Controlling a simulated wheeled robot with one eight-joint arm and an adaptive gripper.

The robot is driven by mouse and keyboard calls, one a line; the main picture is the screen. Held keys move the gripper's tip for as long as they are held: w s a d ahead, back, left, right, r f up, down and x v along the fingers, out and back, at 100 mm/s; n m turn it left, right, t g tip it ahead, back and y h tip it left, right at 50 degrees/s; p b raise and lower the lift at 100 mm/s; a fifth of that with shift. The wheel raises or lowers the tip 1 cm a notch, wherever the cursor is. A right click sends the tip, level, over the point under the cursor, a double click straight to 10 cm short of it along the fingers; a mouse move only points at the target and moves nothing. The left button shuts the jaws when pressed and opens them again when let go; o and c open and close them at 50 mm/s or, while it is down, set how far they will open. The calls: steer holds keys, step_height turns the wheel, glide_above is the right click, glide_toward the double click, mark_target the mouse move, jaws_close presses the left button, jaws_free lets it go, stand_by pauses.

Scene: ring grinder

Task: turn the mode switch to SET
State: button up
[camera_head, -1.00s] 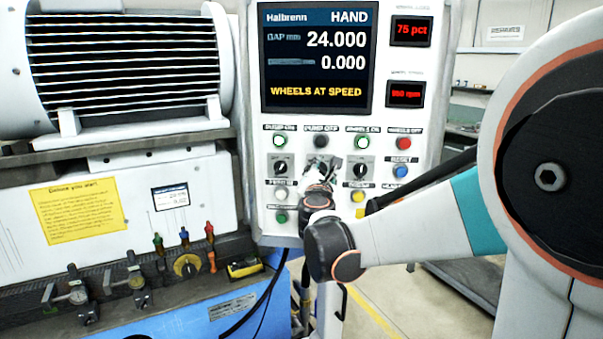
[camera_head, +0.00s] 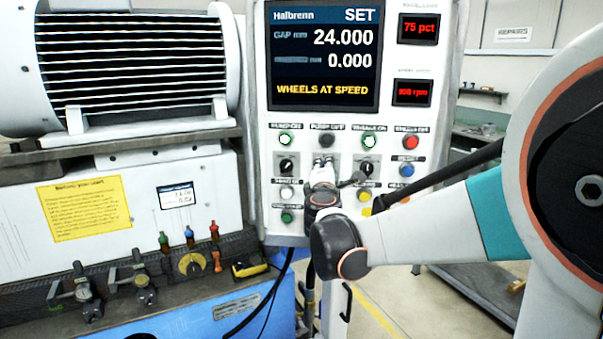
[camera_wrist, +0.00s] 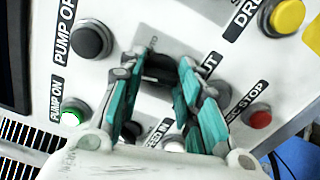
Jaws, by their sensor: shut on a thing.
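The mode switch, a black knob (camera_wrist: 160,68), sits between the teal fingers of my gripper (camera_wrist: 163,65) in the wrist view. My gripper is shut on it, and the fingers hide parts of its plate and labels. In the head view my gripper (camera_head: 323,170) reaches the lower panel and covers the switch. The display (camera_head: 322,52) reads SET at the top right, with GAP 24.000, 0.000 and WHEELS AT SPEED below.
Another selector knob (camera_head: 286,166) stands left of my gripper. Buttons surround it, including a black PUMP OFF button (camera_wrist: 90,40), a lit green PUMP ON button (camera_wrist: 72,113) and a red button (camera_head: 410,142). The grinder housing (camera_head: 130,75) fills the left.

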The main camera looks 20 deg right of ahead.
steer(key=shift+m, duration=1.2)
steer(key=shift+f, duration=0.1)
steer(key=o, duration=1.1)
steer(key=v, duration=1.2)
steer(key=shift+s, duration=0.15)
